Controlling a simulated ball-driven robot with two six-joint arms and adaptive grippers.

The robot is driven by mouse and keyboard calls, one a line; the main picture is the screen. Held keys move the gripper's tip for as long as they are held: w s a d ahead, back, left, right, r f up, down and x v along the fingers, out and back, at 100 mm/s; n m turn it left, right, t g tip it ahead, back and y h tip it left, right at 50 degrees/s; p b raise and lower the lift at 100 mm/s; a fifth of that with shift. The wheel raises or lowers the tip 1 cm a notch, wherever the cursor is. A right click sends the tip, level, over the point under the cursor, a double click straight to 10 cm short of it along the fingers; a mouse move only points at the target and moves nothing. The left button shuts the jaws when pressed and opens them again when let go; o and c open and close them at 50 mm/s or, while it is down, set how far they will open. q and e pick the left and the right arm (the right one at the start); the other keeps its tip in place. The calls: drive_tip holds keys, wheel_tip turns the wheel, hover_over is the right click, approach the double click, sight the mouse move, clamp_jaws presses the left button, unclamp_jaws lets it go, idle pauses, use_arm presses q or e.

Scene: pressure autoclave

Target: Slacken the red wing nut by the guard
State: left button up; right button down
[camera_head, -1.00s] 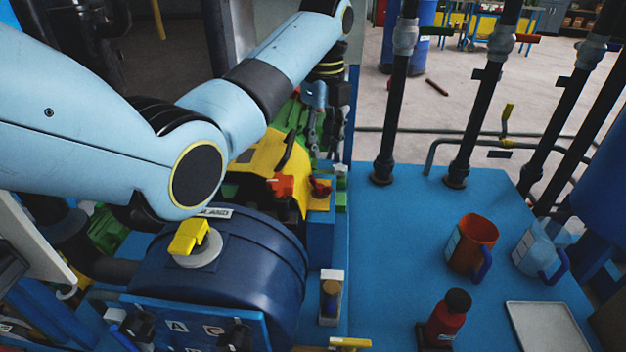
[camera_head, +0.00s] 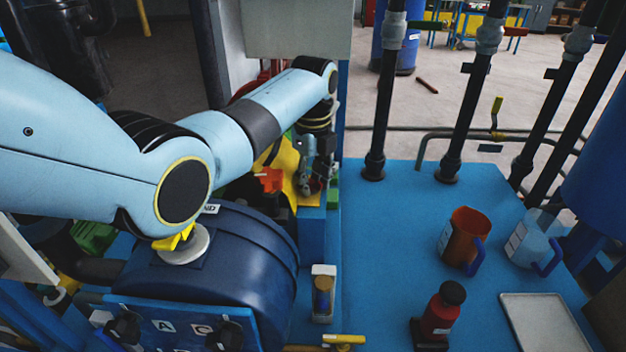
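My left arm reaches in from the left over the dark blue vessel (camera_head: 250,245). My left gripper (camera_head: 313,182) points down at the right end of the yellow guard (camera_head: 286,160). Its fingers are small and dark here, and I cannot tell how far apart they are. A red wing nut (camera_head: 312,186) on the yellow plate is mostly hidden behind the fingers. I cannot tell whether they touch it. Another red part (camera_head: 270,180) sits left of it, against the guard. My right gripper is not in view.
A yellow-handled knob (camera_head: 175,240) tops the vessel, close below my arm. On the blue table (camera_head: 400,250) stand an orange mug (camera_head: 464,240), a clear jug (camera_head: 530,243), a red bottle (camera_head: 441,312) and a pale tray (camera_head: 545,325). Black pipes (camera_head: 383,110) rise behind.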

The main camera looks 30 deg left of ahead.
use_arm(q)
drive_tip(key=c, duration=0.6)
